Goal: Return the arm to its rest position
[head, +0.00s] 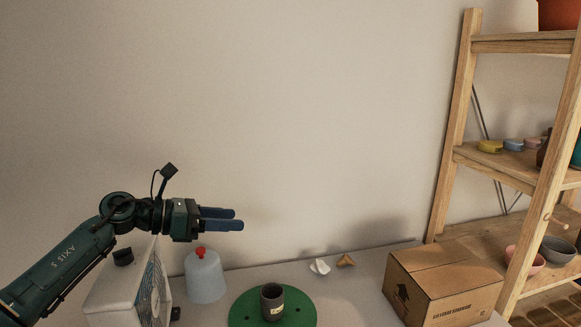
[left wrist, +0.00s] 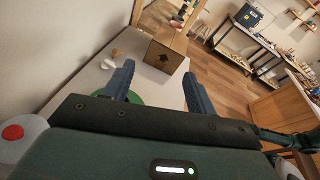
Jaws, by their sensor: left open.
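My left gripper (head: 222,219) is raised above the table at the left in the head view, with its blue fingers pointing right. It is open and nothing is between its fingers. The left wrist view shows the two fingers (left wrist: 160,85) apart, with table and floor beyond them. My left arm comes in from the lower left. My right gripper is in neither view.
A cardboard box (head: 443,285) stands right, beside a wooden shelf (head: 452,130). White (head: 319,267) and brown (head: 346,261) pieces lie behind.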

